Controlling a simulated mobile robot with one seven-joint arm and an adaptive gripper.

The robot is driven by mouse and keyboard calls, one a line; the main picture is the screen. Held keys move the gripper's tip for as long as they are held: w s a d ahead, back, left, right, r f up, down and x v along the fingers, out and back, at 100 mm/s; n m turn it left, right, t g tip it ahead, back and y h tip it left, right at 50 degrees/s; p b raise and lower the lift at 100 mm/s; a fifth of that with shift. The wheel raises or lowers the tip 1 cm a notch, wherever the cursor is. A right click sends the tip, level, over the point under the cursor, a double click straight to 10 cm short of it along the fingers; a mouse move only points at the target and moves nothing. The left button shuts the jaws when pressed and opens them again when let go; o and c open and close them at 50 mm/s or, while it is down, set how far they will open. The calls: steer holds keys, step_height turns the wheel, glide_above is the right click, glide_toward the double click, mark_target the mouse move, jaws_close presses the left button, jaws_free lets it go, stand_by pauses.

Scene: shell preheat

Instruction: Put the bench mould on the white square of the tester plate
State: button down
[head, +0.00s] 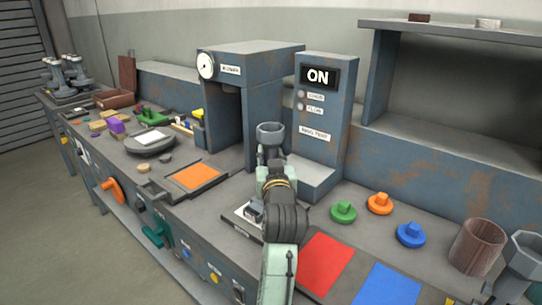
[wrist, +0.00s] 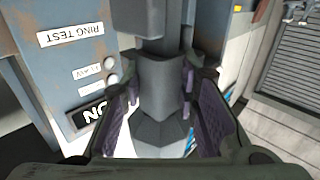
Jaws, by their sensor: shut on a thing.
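My gripper (head: 268,168) is shut on a grey mould (head: 270,130) with a flared, cup-like end. It holds the mould up in front of the grey-blue ring test unit. In the wrist view the mould (wrist: 158,100) stands between the purple-lined fingers (wrist: 155,115), its faceted part spreading toward the camera. A dark-edged plate with a white square (head: 234,217) lies on the bench, lower left of my gripper and partly hidden by my arm. Another white square (head: 152,137) lies on a round grey plate farther left. The pictures do not settle which one is the tester plate.
The ring test unit (head: 325,105) reads ON and has a low ledge. An arch-shaped housing (head: 250,58) stands left of it, near an orange pad (head: 194,176). Red (head: 327,262) and blue (head: 388,287) pads and several coloured knobbed discs lie right of my arm.

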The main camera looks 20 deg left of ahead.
steer(key=shift+f, duration=0.2)
steer(key=c, duration=1.2)
jaws_free()
steer(key=shift+c, duration=0.2)
